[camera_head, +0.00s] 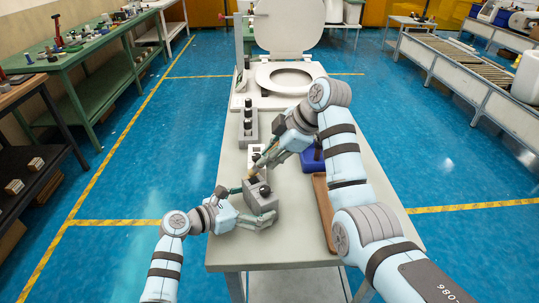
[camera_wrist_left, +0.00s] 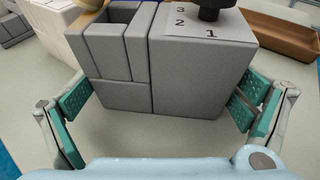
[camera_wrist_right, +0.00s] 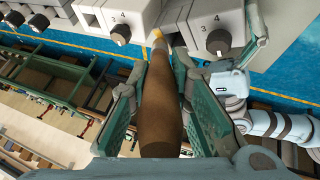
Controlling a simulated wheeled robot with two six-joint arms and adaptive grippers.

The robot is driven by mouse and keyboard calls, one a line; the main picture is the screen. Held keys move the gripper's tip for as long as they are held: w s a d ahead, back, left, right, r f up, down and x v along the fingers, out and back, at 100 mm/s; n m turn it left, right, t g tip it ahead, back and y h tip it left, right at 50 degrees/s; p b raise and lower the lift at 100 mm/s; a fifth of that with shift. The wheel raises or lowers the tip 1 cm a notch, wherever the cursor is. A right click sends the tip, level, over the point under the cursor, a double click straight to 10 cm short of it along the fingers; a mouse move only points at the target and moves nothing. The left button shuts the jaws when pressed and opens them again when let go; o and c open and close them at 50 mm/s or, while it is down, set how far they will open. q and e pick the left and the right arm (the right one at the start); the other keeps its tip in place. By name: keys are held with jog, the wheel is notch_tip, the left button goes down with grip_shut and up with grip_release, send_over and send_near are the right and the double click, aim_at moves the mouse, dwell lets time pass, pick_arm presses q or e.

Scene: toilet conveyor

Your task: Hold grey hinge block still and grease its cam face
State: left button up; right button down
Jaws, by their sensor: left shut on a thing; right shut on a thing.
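The grey hinge block (camera_head: 262,193) sits low over the near part of the table. My left gripper (camera_head: 249,204) is shut on it, one pad at each side; the left wrist view shows its slotted left part, a black knob and a label with numbers (camera_wrist_left: 200,60). My right gripper (camera_head: 258,166) is shut on a brown-handled tool (camera_wrist_right: 160,100) with a yellow tip (camera_wrist_right: 157,33). The tip also shows at the top of the slotted part in the left wrist view (camera_wrist_left: 92,5). I cannot tell whether it touches the block.
A grey rack with black-topped pieces (camera_head: 248,137) stands behind on the table (camera_head: 290,235). A blue bin (camera_head: 313,160) and a brown tray (camera_head: 322,205) lie right, partly behind my right arm. A toilet (camera_head: 290,78) stands at the far end. The near table is clear.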

jog(key=shift+s, duration=0.15)
jog(key=shift+s, duration=0.15)
jog(key=shift+a, duration=0.3)
jog(key=shift+w, duration=0.35)
jog(key=shift+s, duration=0.35)
jog(key=shift+r, duration=3.5)
jog(key=shift+f, duration=0.1)
jog(key=shift+d+f, duration=0.15)
jog(key=shift+f, duration=1.15)
jog(key=shift+d+f, duration=0.15)
jog(key=shift+f, duration=1.15)
